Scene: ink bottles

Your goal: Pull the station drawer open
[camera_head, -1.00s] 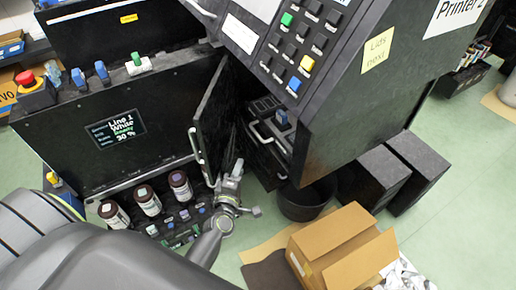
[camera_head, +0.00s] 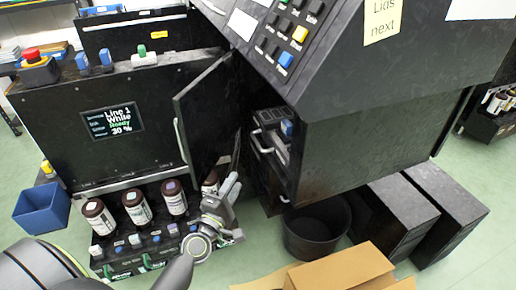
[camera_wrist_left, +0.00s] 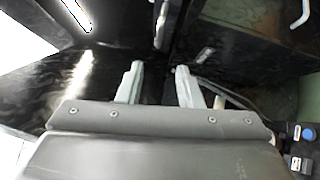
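The black station has a drawer (camera_head: 275,150) under its sloped button panel, with a pale bar handle (camera_head: 258,138) on its front. Its top edge shows a slotted tray and a blue piece. I cannot tell how far out it is. My left gripper (camera_head: 232,187) is left of and below the drawer, apart from the handle. In the left wrist view its two pale fingers (camera_wrist_left: 158,72) are spread with nothing between them. A pale handle (camera_wrist_left: 160,22) shows beyond the fingers and another (camera_wrist_left: 300,12) at upper right; I cannot tell which is the drawer's. My right gripper is out of view.
An open black door (camera_head: 210,110) stands just left of the drawer. Dark bottles (camera_head: 136,208) stand in a rack (camera_head: 150,250) beside my left gripper. A black bin (camera_head: 315,230) and a cardboard box (camera_head: 345,270) are on the floor. A blue bin (camera_head: 42,208) is at left.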

